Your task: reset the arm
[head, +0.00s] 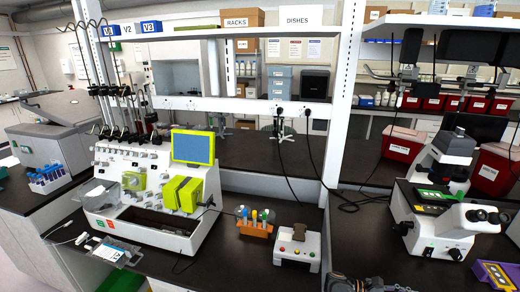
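The white cell processor (150,195) stands on the dark bench at left, with a blue screen (193,147) in a lime frame and lime blocks on its front. A dark metallic part (370,286) shows at the bottom edge, right of the middle. It looks like the top of my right gripper, but most of it is cut off and its fingers cannot be made out. Nothing held is visible there. My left gripper is not in view.
An orange rack (256,228) of coloured-cap tubes and a small white device (297,245) with coloured buttons stand right of the processor. A microscope (445,205) stands at right, a purple item (495,274) at bottom right. Bare bench lies around the small device.

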